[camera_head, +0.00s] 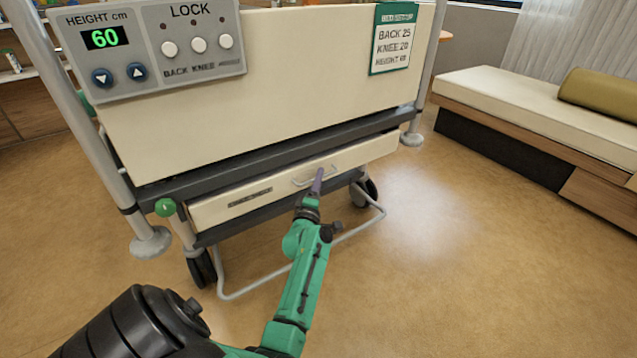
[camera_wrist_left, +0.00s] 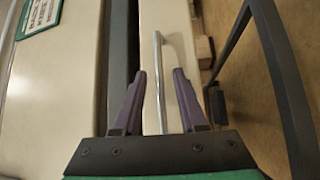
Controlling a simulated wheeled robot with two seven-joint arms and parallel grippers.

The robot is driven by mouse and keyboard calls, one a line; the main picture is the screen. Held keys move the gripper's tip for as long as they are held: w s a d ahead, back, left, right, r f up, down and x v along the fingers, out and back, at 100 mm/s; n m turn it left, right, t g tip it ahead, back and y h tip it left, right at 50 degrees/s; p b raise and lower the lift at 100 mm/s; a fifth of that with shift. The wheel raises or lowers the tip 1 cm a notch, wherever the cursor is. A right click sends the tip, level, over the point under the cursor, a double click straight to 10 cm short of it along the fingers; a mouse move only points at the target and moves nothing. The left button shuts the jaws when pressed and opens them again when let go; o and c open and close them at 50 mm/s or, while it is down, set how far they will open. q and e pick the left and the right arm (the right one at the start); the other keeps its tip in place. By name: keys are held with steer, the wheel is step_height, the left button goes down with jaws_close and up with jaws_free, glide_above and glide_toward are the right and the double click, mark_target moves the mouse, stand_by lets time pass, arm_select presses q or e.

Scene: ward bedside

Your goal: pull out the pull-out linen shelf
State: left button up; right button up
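The pull-out linen shelf (camera_head: 365,153) has a cream front with a dark label and a metal bar handle (camera_head: 300,182). It sits low at the foot of the bed, under a dark frame rail. My left gripper (camera_head: 319,174) reaches the handle from the front. In the left wrist view, the handle (camera_wrist_left: 158,55) runs between the two purple fingers of the left gripper (camera_wrist_left: 160,74). The fingers are apart, with a gap on both sides of the bar. The cream shelf front (camera_wrist_left: 170,14) lies behind it. My right gripper is not in view.
The bed's footboard (camera_head: 290,90) with a control panel (camera_head: 150,55) stands above the shelf. A bent metal tube (camera_head: 345,234) and wheels (camera_head: 201,268) are below it. A padded bench (camera_head: 520,100) is at the right. The floor (camera_head: 460,270) in front is clear.

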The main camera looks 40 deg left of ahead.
arm_select(q)
jaws_close()
stand_by(1.3)
